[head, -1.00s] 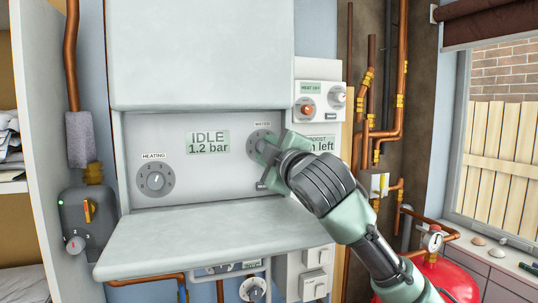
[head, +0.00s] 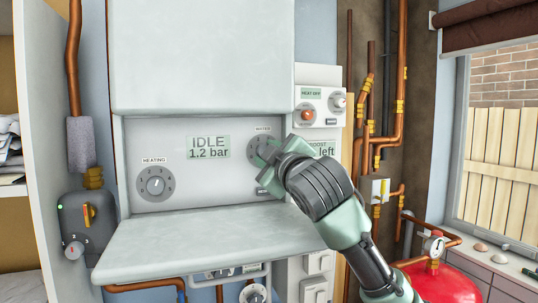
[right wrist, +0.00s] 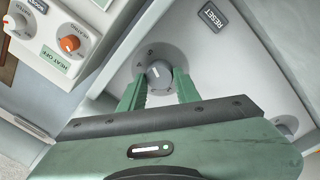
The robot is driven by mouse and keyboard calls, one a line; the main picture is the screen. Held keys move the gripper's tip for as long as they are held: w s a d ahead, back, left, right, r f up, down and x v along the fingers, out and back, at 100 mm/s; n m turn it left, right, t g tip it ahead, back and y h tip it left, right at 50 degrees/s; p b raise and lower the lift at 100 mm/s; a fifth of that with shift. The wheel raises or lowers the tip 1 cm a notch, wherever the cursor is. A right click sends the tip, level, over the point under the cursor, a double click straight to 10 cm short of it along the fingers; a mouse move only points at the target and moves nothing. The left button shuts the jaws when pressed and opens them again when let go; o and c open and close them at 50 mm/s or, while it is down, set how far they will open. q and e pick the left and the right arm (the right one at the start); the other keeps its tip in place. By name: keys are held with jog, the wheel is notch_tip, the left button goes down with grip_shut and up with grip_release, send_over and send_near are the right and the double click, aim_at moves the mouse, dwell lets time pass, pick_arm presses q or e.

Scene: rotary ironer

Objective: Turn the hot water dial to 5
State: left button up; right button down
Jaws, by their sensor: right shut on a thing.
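The hot water dial (head: 255,144), a round grey dial under a "WATER" label, is at the right of the boiler's control panel (head: 225,184). My right gripper (head: 268,152) reaches it from the right and covers part of it. In the right wrist view the two green fingers (right wrist: 160,84) are shut on the dial's dark knob (right wrist: 158,73), one on each side. A white mark shows on the knob. My left gripper is not in view.
The heating dial (head: 156,184) is at the panel's left, beside a display (head: 209,147) reading "IDLE 1.2 bar". A reset button (right wrist: 213,16) sits close to the water dial. A lowered flap (head: 190,242) juts out below. A controller with two knobs (head: 320,106) is right of the boiler.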

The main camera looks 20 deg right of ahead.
jog(key=c, duration=1.1)
grip_release()
jog(key=shift+d+r, duration=0.1)
jog(key=shift+r, duration=0.3)
jog(key=shift+o, duration=0.4)
jog(key=shift+w+f, duration=0.25)
jog(key=s+b, duration=0.3)
jog(key=s, duration=0.5)
jog(key=shift+f+b, duration=0.3)
jog(key=shift+b, duration=0.1)
jog(key=shift+w+f, duration=0.1)
